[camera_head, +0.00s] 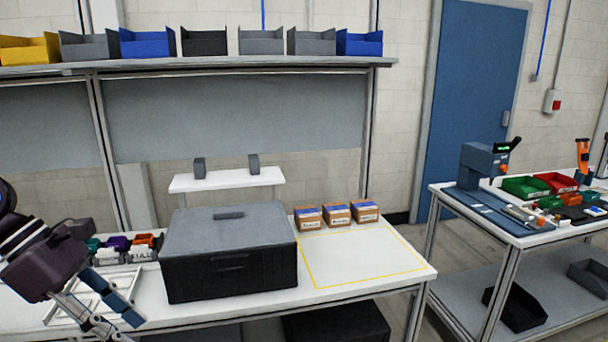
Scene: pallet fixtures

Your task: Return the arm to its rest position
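My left arm comes in from the left edge. Its dark gripper (122,323) points down and to the right over the left end of the white workbench (385,285). Its two fingers are spread apart with nothing visible between them. The gripper is left of a black lidded box (230,270) and apart from it. A white frame-like fixture (60,303) lies on the bench behind the fingers and is partly hidden by them. My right arm and gripper are not in view.
Purple, orange and green parts (118,243) sit behind the gripper. Three small cardboard boxes (336,214) stand right of the black box. A yellow-outlined area (360,258) is empty. A second table (520,238) at right holds a press (483,165) and bins.

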